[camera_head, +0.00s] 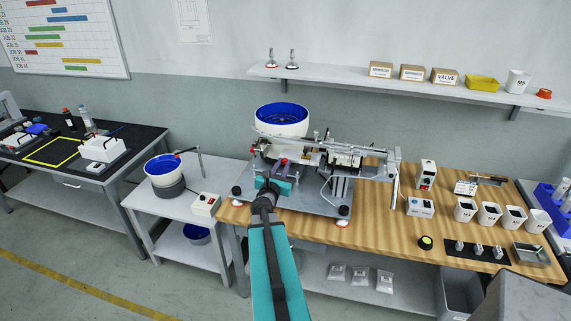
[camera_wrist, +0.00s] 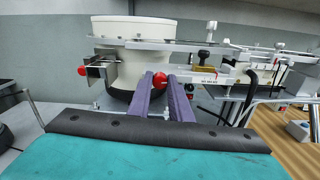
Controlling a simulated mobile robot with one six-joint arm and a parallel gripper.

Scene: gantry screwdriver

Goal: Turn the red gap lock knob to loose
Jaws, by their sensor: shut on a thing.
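A round red knob (camera_wrist: 160,80) sits between the tips of my gripper's two purple fingers in the wrist view, in front of the white feeder bowl. My gripper (camera_wrist: 163,82) is shut on this knob; the fingers partly cover its sides. In the head view my gripper (camera_head: 281,167) reaches the front left of the screw-feeding machine (camera_head: 330,190), below its blue-lined bowl (camera_head: 282,121). The knob's turn position cannot be read. A second red knob (camera_wrist: 82,70) is on the left end of the machine, apart from my fingers.
A brass-coloured block with a black knob (camera_wrist: 205,60) stands right of my fingers, with a small label below it. Rails and a bracket cross the machine above. A side table with another blue-lined bowl (camera_head: 163,166) is at left. White cups (camera_head: 465,209) stand at right.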

